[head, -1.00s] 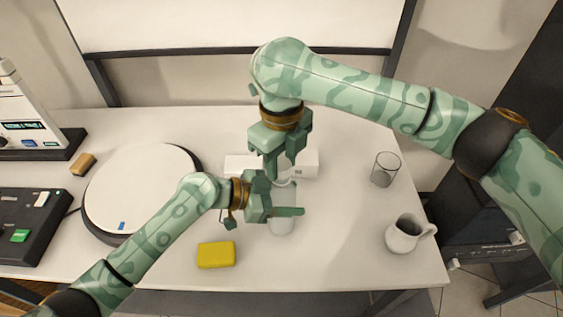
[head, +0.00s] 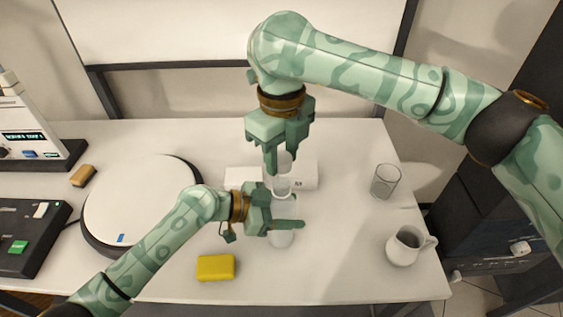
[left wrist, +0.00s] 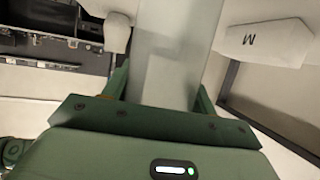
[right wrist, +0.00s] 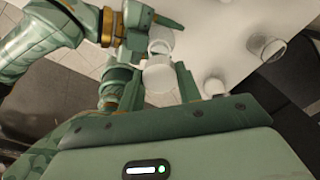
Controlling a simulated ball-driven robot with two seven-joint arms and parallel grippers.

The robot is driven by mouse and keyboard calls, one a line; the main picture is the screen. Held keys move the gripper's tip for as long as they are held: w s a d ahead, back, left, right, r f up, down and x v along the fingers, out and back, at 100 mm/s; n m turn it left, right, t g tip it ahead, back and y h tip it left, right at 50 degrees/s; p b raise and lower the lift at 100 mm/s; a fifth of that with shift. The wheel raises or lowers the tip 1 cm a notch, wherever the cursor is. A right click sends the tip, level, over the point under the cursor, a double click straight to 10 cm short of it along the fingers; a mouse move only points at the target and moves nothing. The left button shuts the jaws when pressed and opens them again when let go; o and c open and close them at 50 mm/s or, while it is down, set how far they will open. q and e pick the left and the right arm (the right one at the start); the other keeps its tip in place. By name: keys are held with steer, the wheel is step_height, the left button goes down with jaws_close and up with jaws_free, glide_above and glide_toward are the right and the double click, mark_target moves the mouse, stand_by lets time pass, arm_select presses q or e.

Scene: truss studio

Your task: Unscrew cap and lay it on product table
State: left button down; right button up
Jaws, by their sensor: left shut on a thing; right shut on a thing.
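A translucent jar (head: 281,239) stands upright over the white table (head: 340,270). My left gripper (head: 285,225) is shut around its side; the jar also shows between the fingers in the left wrist view (left wrist: 165,65). My right gripper (head: 282,165) is above the jar, pointing down, shut on the pale cap (right wrist: 158,78). In the right wrist view the cap sits between the fingertips, with the jar's round mouth (right wrist: 160,42) beyond it. The cap appears lifted off, just above the jar. Fingers partly hide the cap in the head view.
A white box (head: 305,174) lies behind the jar. A drinking glass (head: 385,181) and a white mug (head: 405,246) stand at the right. A yellow sponge (head: 216,267) lies in front. A round white disc (head: 140,205) is at the left. The table's front middle is clear.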

arm_select(q)
steer(key=shift+c, duration=1.9)
jaws_free()
